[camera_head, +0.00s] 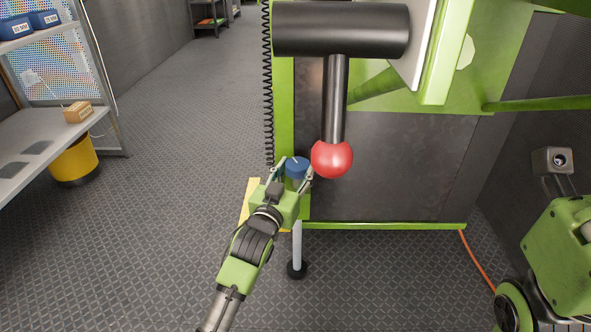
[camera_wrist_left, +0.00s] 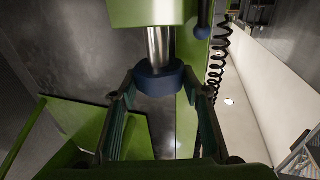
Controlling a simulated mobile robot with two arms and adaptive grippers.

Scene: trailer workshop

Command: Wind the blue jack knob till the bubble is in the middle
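The blue jack knob (camera_head: 297,167) is a short round cap beside the green machine frame, above a pale jack leg (camera_head: 297,240) with a dark foot on the floor. In the left wrist view the knob (camera_wrist_left: 158,80) sits at the lower end of a shiny metal shaft. My left gripper (camera_head: 293,172) is open, with one finger on each side of the knob. In the left wrist view its fingertips (camera_wrist_left: 159,76) are close to the knob's sides; firm contact cannot be made out. No bubble is visible.
A black lever with a red ball (camera_head: 332,158) hangs just right of the knob. A coiled black cable (camera_head: 268,90) runs down to its left. A shelf bench (camera_head: 40,135) and yellow bucket (camera_head: 74,160) stand at left. Floor between is clear.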

